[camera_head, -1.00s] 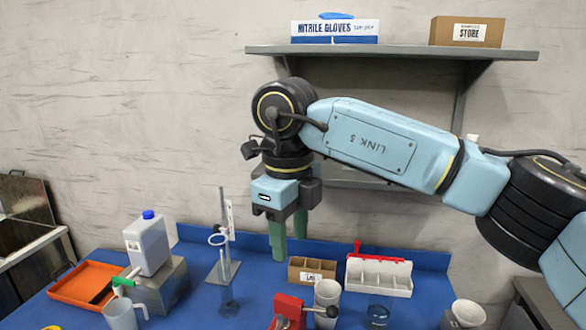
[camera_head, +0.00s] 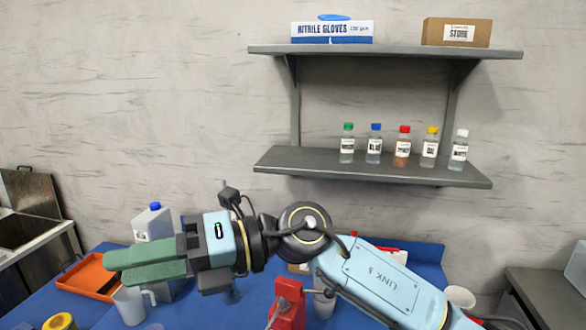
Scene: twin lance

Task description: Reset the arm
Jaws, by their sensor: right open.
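My right gripper (camera_head: 148,261) reaches across the picture from the lower right, with its green fingers pointing left. It is open and nothing shows between its fingers. It hangs above the blue table (camera_head: 255,305), in front of the white jug with the blue cap (camera_head: 152,222) and over the clear beaker (camera_head: 130,304). My right arm (camera_head: 385,285) hides much of the table's back and middle. My left gripper is not in view.
Capped bottles (camera_head: 402,148) stand on the lower shelf (camera_head: 290,160); a glove box (camera_head: 332,32) and a carton (camera_head: 457,32) sit above. The table holds an orange tray (camera_head: 88,277), a red device (camera_head: 288,305), a white cup (camera_head: 460,297) and a yellow roll (camera_head: 60,322).

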